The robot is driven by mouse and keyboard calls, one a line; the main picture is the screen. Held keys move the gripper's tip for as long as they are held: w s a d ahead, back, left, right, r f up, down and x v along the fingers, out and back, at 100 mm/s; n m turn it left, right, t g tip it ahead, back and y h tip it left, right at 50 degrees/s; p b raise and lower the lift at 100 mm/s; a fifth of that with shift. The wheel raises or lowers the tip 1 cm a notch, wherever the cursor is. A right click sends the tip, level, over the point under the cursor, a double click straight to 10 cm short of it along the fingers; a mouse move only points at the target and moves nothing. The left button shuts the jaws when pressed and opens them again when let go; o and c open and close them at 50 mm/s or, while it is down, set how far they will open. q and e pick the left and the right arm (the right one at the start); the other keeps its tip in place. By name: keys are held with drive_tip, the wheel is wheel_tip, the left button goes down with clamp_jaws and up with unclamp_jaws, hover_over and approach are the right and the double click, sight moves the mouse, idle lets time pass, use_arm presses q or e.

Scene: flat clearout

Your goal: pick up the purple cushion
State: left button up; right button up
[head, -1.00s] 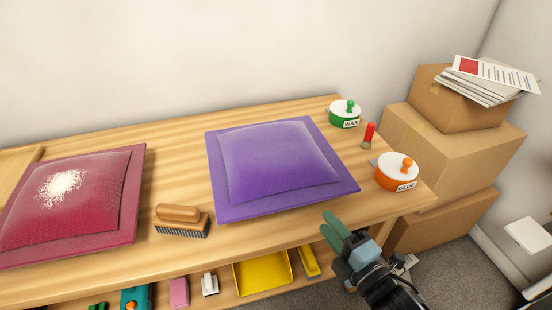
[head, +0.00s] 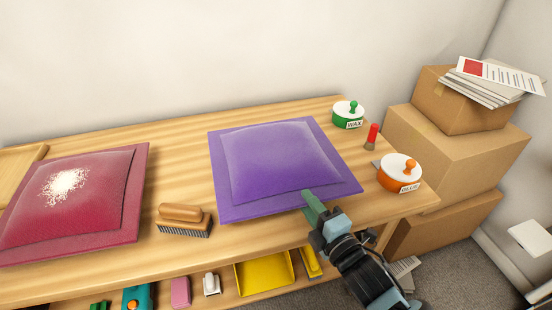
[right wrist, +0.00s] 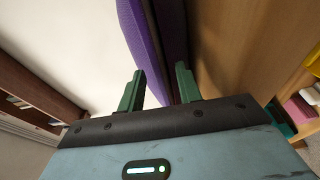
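The purple cushion (head: 280,165) lies flat on the wooden bench top, right of the middle in the head view. My right gripper (head: 312,204) is at its front edge, right of the middle, with one green finger showing over the edge; the other finger is hidden. In the right wrist view the two green fingers of the right gripper (right wrist: 160,78) stand apart. The purple cushion's edge (right wrist: 142,38) runs into the gap between them. I cannot tell whether either finger touches it. My left gripper is not in view.
A red cushion (head: 105,205) with white powder and a brush (head: 183,220) are to the left. A green wax pot (head: 347,117), red-handled brush (head: 372,138) and orange glue pot (head: 398,178) are to the right. A yellow tray (head: 265,274) is on the shelf below. Boxes (head: 455,145) stand beyond.

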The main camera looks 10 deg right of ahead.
clamp_jaws()
